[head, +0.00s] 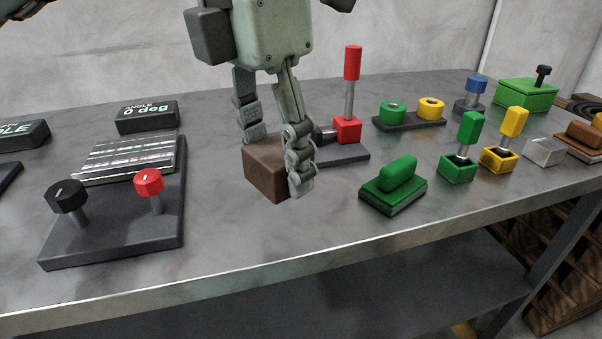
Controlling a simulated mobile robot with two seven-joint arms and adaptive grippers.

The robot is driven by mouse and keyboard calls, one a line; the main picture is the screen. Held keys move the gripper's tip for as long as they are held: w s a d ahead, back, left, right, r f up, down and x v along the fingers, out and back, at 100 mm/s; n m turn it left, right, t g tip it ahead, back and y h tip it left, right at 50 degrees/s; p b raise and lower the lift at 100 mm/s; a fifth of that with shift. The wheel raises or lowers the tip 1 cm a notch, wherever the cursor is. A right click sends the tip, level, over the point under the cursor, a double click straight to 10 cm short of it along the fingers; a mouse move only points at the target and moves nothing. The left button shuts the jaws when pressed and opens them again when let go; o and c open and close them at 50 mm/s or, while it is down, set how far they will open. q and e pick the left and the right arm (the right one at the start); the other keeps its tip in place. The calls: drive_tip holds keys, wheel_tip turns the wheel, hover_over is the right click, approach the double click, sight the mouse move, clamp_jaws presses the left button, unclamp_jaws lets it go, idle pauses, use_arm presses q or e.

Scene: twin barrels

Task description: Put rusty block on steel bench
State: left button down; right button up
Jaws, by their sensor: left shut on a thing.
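The rusty block (265,172) is a brown cube in the middle of the head view, over the grey steel bench (230,220). My left gripper (275,162) comes down from above and is shut on the block, one finger at its far left side and one across its right side. The near right finger hides part of the block. The block is at or just above the bench top; I cannot tell whether it touches. My right gripper is not in view.
A panel with black and red knobs (120,215) stands at left. A red lever (351,90) stands close behind the block. A green block device (393,186) and green and yellow levers (498,155) are to the right. Bare bench lies in front of the block.

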use_arm(q)
hover_over(317, 208)
drive_tip(key=f, duration=0.3)
drive_tip(key=shift+s+a+f+p, duration=0.15)
drive_tip(key=shift+s+f+p, duration=0.05)
drive_tip(key=shift+f+p, duration=0.1)
wheel_tip(317, 208, down, 4)
drive_tip(key=shift+r, duration=0.25)
drive_tip(key=shift+f, duration=0.2)
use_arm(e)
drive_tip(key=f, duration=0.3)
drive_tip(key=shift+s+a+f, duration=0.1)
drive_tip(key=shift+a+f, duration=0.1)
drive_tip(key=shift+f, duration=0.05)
use_arm(q)
drive_tip(key=shift+f, duration=0.1)
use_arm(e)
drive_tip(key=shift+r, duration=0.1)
